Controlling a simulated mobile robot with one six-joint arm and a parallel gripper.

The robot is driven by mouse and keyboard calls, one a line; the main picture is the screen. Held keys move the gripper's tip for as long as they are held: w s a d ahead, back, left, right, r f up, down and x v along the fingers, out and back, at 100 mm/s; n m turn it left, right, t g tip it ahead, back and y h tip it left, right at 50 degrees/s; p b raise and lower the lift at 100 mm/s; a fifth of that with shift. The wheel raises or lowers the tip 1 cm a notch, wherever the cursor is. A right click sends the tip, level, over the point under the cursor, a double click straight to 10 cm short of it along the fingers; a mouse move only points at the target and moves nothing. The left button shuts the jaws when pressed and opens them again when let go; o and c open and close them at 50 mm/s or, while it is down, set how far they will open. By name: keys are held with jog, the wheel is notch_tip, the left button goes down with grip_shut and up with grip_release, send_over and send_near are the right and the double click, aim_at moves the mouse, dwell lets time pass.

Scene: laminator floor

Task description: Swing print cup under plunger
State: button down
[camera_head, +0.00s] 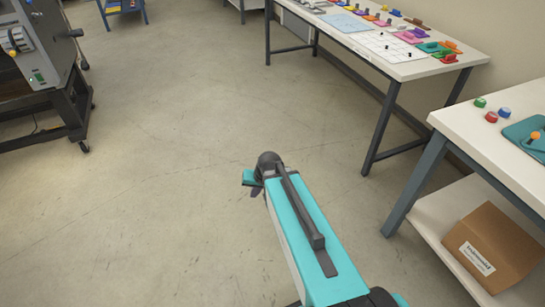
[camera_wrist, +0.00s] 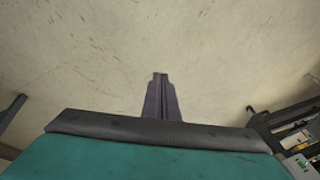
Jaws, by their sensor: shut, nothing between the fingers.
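I cannot make out a print cup or a plunger for certain in either view. On the right table in the head view, small round green, red and blue pieces (camera_head: 491,117) stand beside a teal plate (camera_head: 519,127) with an orange knob (camera_head: 535,136). My gripper (camera_head: 256,192) hangs over bare floor, partly hidden behind my arm. In the wrist view, its dark purple fingers (camera_wrist: 160,78) are together and empty, with only floor beyond them.
A grey machine (camera_head: 42,40) on a black wheeled stand (camera_head: 72,107) is at the left. A long table (camera_head: 405,70) with many coloured parts stands at the back right. A cardboard box (camera_head: 493,245) sits on the right table's lower shelf. The middle floor is clear.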

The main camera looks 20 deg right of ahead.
jog(key=s+a+f+n+g+b, duration=0.1)
jog(key=s+f+g+b, duration=0.1)
jog(key=s+f, duration=0.8)
jog(key=s+a+f+n+g+h+b, duration=0.1)
jog(key=s+a+f+n+g+b, duration=0.1)
jog(key=s+f, duration=0.8)
jog(key=s+a+f+n+g+b, duration=0.1)
jog(key=s+f+g+b, duration=0.3)
jog(key=s+f, duration=0.7)
jog(key=shift+s+a+n+h+b, duration=0.4)
jog(key=shift+b, duration=0.15)
jog(key=shift+f, duration=0.1)
